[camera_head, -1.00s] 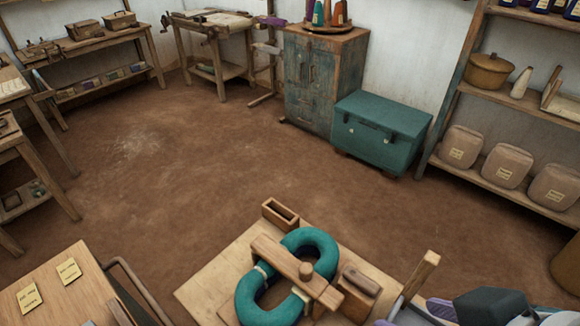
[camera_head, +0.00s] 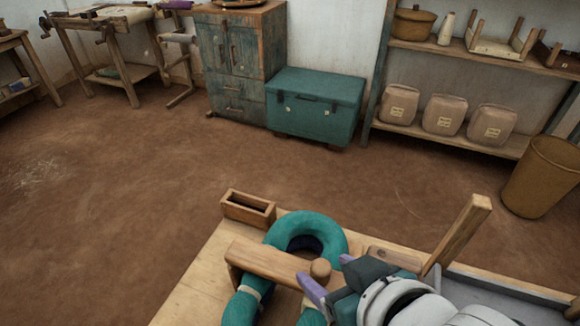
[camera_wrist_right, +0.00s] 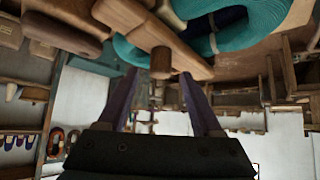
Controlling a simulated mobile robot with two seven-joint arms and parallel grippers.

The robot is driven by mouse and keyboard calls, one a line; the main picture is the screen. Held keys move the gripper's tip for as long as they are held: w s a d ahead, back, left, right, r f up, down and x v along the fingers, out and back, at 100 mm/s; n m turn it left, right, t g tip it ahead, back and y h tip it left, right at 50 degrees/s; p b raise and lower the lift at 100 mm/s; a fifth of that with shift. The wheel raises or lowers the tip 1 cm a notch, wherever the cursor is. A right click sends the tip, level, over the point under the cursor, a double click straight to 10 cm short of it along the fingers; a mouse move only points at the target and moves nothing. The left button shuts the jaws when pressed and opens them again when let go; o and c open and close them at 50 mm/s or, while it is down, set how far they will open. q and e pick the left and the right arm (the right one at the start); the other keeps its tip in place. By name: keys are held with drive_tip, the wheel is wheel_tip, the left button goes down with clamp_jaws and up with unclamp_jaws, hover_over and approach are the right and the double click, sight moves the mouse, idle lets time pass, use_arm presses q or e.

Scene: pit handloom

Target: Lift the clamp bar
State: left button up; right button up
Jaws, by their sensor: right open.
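The clamp bar (camera_head: 268,262) is a wooden bar lying across a teal hank (camera_head: 318,226) on a wooden board (camera_head: 196,292). A round wooden knob (camera_head: 320,268) stands up from the bar near its right end. My right gripper (camera_head: 324,269) comes in from the lower right, open, with its purple fingertips close to either side of the knob. In the right wrist view the knob (camera_wrist_right: 161,62) shows beyond the gap between the open fingers (camera_wrist_right: 160,92), with the bar (camera_wrist_right: 150,30) behind it. Whether the fingers touch the knob is unclear. My left gripper is not in view.
A small open wooden box (camera_head: 248,208) sits at the board's back left. A wooden post (camera_head: 460,232) slants up just right of my gripper. A teal chest (camera_head: 315,103), a cabinet (camera_head: 236,60) and shelves stand at the back. The brown floor between is clear.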

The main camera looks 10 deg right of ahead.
sight(323, 269)
drive_tip(key=shift+b+x, duration=0.35)
drive_tip(key=shift+x, duration=1.2)
drive_tip(key=shift+c, duration=0.3)
clamp_jaws()
